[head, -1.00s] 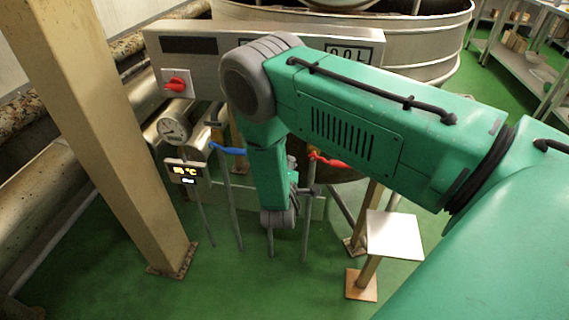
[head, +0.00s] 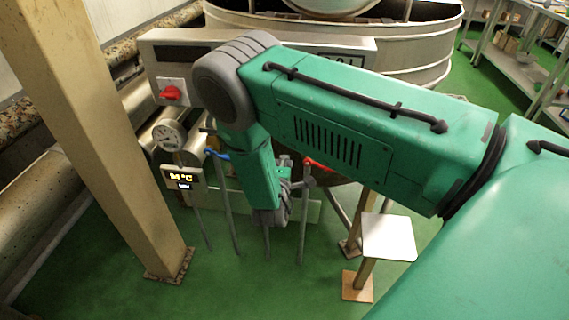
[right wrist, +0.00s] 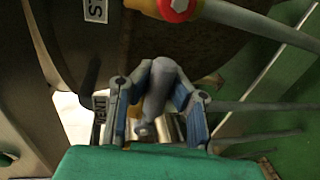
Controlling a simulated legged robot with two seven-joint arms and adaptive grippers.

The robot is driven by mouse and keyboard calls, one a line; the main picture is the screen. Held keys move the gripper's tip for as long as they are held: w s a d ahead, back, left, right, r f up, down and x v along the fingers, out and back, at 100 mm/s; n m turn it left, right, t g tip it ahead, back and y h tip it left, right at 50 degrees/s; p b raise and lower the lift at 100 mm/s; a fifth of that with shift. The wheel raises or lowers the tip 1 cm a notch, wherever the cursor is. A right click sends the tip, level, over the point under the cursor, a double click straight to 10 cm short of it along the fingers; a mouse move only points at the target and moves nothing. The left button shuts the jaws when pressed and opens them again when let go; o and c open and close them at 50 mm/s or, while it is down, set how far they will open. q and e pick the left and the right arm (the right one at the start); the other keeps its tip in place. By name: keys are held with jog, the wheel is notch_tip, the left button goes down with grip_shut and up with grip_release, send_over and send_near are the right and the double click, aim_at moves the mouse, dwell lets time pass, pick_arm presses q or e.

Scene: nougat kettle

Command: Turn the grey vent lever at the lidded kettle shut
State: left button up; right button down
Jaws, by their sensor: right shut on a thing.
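In the head view my right gripper (head: 284,166) shows only in part beyond my green forearm, and the lever cannot be made out. The kettle (head: 425,50) is a large round metal vessel at the back. My left gripper is not in view.
A blue-handled valve (head: 217,154) and a red-handled valve (head: 319,165) flank my forearm. A white-topped stand (head: 388,238) is at the right.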

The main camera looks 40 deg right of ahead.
jog(key=shift+s+a+f, duration=0.1)
jog(key=shift+s+f, duration=0.2)
jog(key=shift+f, duration=0.05)
jog(key=c, duration=1.4)
grip_release()
jog(key=shift+c, duration=0.2)
jog(key=shift+w+r, duration=0.1)
jog(key=shift+r, duration=0.1)
jog(key=v, duration=1.2)
